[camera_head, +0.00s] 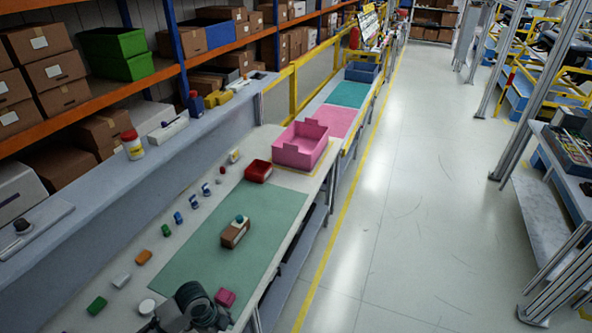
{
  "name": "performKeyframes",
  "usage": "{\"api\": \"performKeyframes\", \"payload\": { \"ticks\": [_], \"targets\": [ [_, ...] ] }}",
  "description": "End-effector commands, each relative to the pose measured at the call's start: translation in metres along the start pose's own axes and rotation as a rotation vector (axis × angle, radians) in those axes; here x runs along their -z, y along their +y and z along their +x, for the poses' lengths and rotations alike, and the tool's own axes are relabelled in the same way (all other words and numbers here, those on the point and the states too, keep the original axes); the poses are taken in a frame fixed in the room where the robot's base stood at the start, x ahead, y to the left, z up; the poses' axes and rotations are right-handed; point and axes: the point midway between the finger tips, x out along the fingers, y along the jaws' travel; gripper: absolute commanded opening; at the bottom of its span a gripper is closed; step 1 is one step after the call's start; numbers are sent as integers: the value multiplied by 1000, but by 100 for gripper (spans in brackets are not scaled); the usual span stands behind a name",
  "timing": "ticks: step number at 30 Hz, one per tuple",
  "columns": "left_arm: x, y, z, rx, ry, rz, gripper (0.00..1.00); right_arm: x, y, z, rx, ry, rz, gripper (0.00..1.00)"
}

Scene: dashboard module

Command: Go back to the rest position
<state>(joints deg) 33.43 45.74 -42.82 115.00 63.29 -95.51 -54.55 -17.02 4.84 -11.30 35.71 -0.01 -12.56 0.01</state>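A small brown and white block-shaped module (235,234) with a teal round top sits on the green mat (190,262) of the workbench. Part of a dark arm, which I take to be my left gripper (192,308), shows at the bottom edge, over the near end of the bench. Its fingers cannot be made out, so I cannot tell whether it is open or shut. It is apart from the module. A small pink block (225,298) lies close beside it. My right gripper is out of view.
Several small coloured parts line the bench's left side, including a green one (97,306) and an orange one (143,257). A red bin (258,171) and a pink bin (301,146) stand at the far end. Shelving is at left; open floor (400,200) lies right.

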Motion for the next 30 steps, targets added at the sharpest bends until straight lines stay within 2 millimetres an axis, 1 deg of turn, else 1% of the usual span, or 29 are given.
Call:
{"api": "performKeyframes", "payload": {
  "ticks": [1,5,8,10,12,14,15,17,21,26,30],
  "targets": [
    [12,5,10,9,14,-23,76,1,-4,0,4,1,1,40],
    [39,15,31,59,46,-128,76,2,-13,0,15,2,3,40],
    [61,26,48,106,84,-261,76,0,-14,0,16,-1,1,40],
    [75,37,60,145,118,-400,76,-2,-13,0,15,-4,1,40],
    [83,51,68,187,149,-579,76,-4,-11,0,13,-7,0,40],
    [83,64,73,219,163,-728,76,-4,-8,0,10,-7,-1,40],
    [81,72,75,237,166,-820,76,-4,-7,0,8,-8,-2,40],
    [77,84,78,259,163,-945,76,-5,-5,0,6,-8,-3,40],
    [62,113,82,298,139,-1197,76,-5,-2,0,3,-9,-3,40],
    [43,149,83,340,84,-1443,76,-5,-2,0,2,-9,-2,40],
    [24,185,82,378,13,-1639,76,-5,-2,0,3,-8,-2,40]
  ]
}}
